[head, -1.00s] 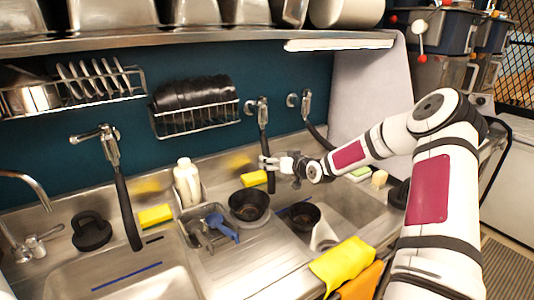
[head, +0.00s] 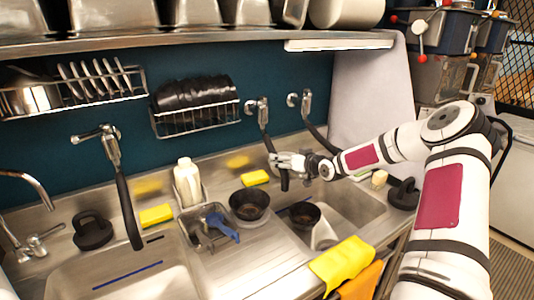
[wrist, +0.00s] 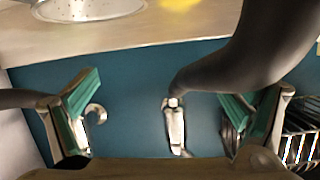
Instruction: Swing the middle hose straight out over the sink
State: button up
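The middle hose (head: 268,142) is black and hangs from a metal wall fitting (head: 262,110) on the teal wall. Its lower part leans out to the right, and its tip shows just below my gripper (head: 278,161). In the wrist view the dark hose (wrist: 255,48) curves from its fitting (wrist: 174,125) to the upper right, in front of the right finger side. My gripper's green-padded fingers are wide apart, with the hose near the right one; I cannot tell whether they touch. The right sink basin (head: 352,207) lies to the right of the hose.
Another hose (head: 318,137) hangs to the right and a third (head: 128,210) at the left over the left sink (head: 150,285). Two black bowls (head: 249,204) (head: 304,214), a yellow sponge (head: 255,177) and a white bottle (head: 187,183) stand nearby. A dish rack (head: 195,120) is on the wall.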

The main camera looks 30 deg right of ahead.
jog(key=shift+d, duration=0.1)
jog(key=s+d+r+p, duration=0.2)
jog(key=s+d+p, duration=0.2)
jog(key=s, duration=0.4)
jog(key=shift+s+r+p, duration=0.3)
jog(key=shift+s+p, duration=0.05)
jog(key=shift+p, duration=0.55)
dwell(0.4)
